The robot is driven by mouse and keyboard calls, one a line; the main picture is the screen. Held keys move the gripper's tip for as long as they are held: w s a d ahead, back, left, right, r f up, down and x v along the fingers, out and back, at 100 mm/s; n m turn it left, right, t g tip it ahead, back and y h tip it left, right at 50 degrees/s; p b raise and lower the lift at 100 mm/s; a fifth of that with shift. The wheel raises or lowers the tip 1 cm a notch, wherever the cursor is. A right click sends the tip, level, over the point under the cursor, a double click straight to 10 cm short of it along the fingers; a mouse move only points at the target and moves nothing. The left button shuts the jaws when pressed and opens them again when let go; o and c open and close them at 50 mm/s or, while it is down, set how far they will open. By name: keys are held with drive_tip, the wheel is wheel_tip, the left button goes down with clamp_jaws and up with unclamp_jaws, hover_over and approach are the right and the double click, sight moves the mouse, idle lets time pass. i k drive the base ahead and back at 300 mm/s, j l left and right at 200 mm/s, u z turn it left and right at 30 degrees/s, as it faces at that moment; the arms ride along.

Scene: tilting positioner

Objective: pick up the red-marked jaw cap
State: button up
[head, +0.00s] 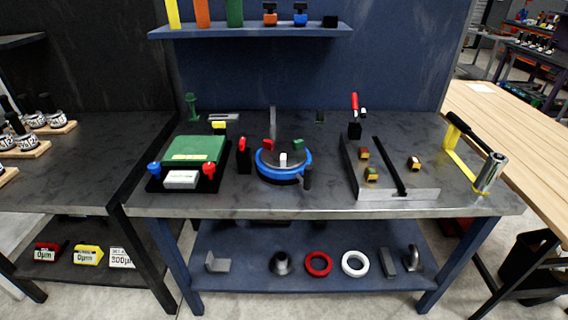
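A round positioner with a blue ring (284,178) and a dark top stands at the middle of the steel bench. A small red piece (268,144), which looks like the red-marked jaw cap, is at the left rear of its top. A green piece (298,144) is at the right rear, and a white piece (283,159) is at the front. A black block with a red top (242,148) stands just left of the positioner; I cannot tell whether it is a cap too. My gripper is not in view.
A green box on a black base (193,149) with blue and red knobs stands left. A metal tray (391,192) with several small brass-coloured blocks is right, near a yellow-framed tool (457,155). A wall shelf (252,30) hangs behind. Bare bench (260,200) shows along the front.

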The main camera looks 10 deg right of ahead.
sight(363, 151)
drive_tip(key=z, duration=0.5)
drive_tip(key=i+j+z, duration=0.35)
drive_tip(key=j+z, duration=0.2)
drive_tip(key=i+j+z, duration=0.1)
drive_tip(key=j+z, duration=0.15)
drive_tip(key=j, duration=0.2)
drive_tip(key=j+z, duration=0.25)
drive_tip(key=j, duration=0.15)
drive_tip(key=i, duration=0.05)
